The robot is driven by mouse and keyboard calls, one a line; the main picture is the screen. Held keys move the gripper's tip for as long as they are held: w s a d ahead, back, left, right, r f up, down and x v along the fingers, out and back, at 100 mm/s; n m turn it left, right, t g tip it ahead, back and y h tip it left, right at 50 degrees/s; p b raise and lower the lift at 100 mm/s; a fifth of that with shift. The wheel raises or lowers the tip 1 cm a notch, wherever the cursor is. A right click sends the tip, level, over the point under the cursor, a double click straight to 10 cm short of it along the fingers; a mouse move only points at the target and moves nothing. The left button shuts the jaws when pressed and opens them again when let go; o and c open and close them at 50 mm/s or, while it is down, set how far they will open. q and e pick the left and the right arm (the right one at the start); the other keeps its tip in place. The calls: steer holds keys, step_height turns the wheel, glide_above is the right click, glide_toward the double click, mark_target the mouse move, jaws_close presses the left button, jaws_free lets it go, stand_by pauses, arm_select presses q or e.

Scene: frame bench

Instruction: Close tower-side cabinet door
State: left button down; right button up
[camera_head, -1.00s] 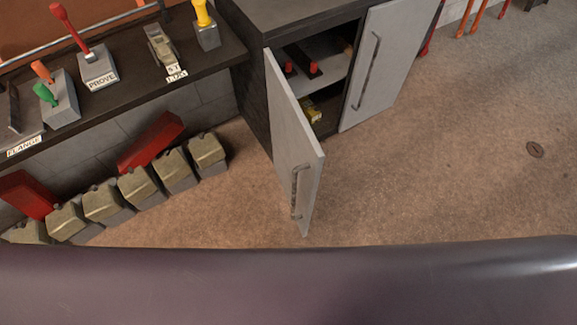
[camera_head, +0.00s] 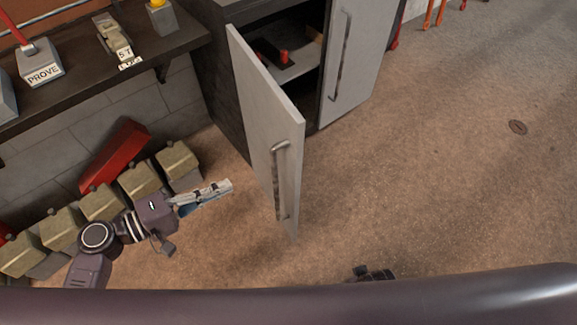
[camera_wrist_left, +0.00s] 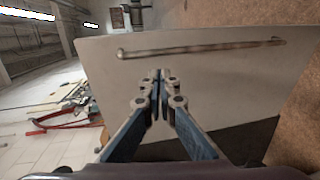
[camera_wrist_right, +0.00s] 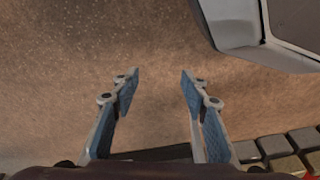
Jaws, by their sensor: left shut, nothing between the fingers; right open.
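The tower-side cabinet door could be the grey left door (camera_head: 262,120), which stands wide open, swung out from the dark cabinet (camera_head: 222,85). Its bar handle (camera_head: 279,180) is on the face turned toward the camera. My right gripper (camera_wrist_right: 155,82) is open and empty above the floor.
A shelf (camera_head: 85,82) with labelled levers runs along the wall at left. Below it, several brass-coloured blocks (camera_head: 140,180) and a red block (camera_head: 115,155) line the floor. The brown floor (camera_head: 430,170) at right is mostly clear.

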arm_select(q)
step_height(320, 180, up, 7)
steer(key=s+d+m+h, duration=0.1)
steer(key=s+d+h, duration=0.1)
steer(key=h, duration=0.1)
steer(key=p, duration=0.1)
glide_toward(296, 148)
steer(key=shift+g, duration=0.4)
steer(key=x, duration=0.6)
steer(key=shift+w+a+r, duration=0.1)
steer(key=shift+w+r, duration=0.05)
steer(key=shift+w+d, duration=0.25)
steer(key=shift+d, duration=0.25)
arm_select(e)
steer(key=shift+s+d+f, duration=0.15)
steer(key=shift+s+f, duration=0.6)
steer(key=shift+f, duration=0.3)
steer(key=shift+s+d+f, duration=0.1)
steer(key=shift+s+f, duration=0.65)
steer(key=shift+f, duration=0.3)
arm_select(q)
steer(key=shift+d, duration=0.1)
arm_select(e)
steer(key=shift+d, duration=0.1)
